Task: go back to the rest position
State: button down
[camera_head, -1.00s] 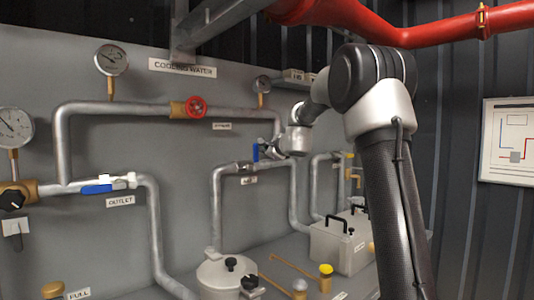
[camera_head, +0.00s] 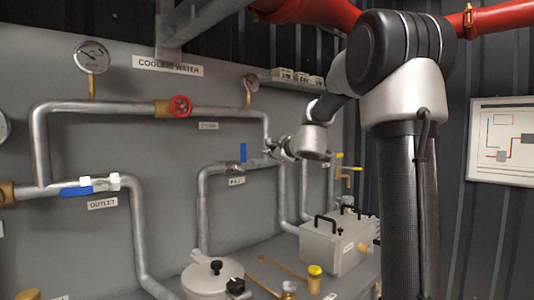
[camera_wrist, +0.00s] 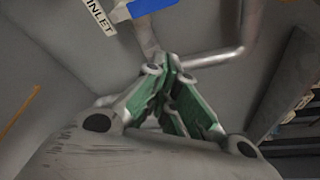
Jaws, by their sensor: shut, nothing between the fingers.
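My gripper (camera_head: 277,149) is in front of the pipe panel, close to the inlet valve's blue handle (camera_head: 243,152), which stands upright in the head view. In the wrist view my gripper (camera_wrist: 170,62) shows its green-lined fingers meeting at the tips, with nothing between them. The blue handle (camera_wrist: 150,8) is at the top of the wrist view, beyond the fingertips, beside the INLET label (camera_wrist: 100,28). A gap shows between the fingers and the handle in the wrist view. My arm's upper links fill the right-centre of the head view.
A red-wheeled valve (camera_head: 180,106) and the outlet valve's level blue handle (camera_head: 76,191) are on the panel pipes. A grey box (camera_head: 325,247) with black handles and a lidded pot (camera_head: 210,277) stand on the bench below. A red pipe (camera_head: 500,18) runs overhead.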

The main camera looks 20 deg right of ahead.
jog(key=shift+s, duration=0.3)
